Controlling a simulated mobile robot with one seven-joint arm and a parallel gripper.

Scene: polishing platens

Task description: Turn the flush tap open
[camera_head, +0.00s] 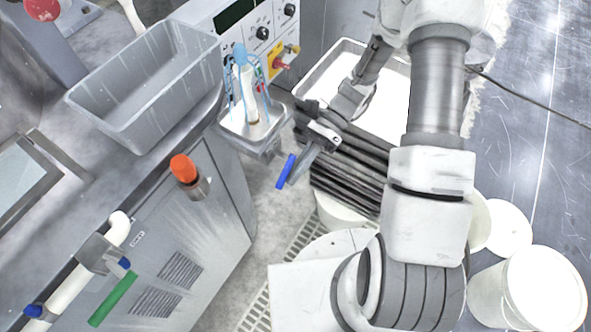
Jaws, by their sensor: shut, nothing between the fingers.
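A green lever (112,299) stands at the lower left by a white pipe (72,288) with a grey bracket and small blue parts, along the front of the grey cabinet. A blue bar (286,171) shows in the middle, at the end of my gripper (297,178); I cannot tell if it touches the fingers or what it is fixed to. No label shows which of these is the flush tap. My gripper is shut and points down and left, above the floor gap right of the cabinet. It is well apart from the green lever.
Dark slats (345,175) lie behind my gripper. White buckets (540,290) stand at the right.

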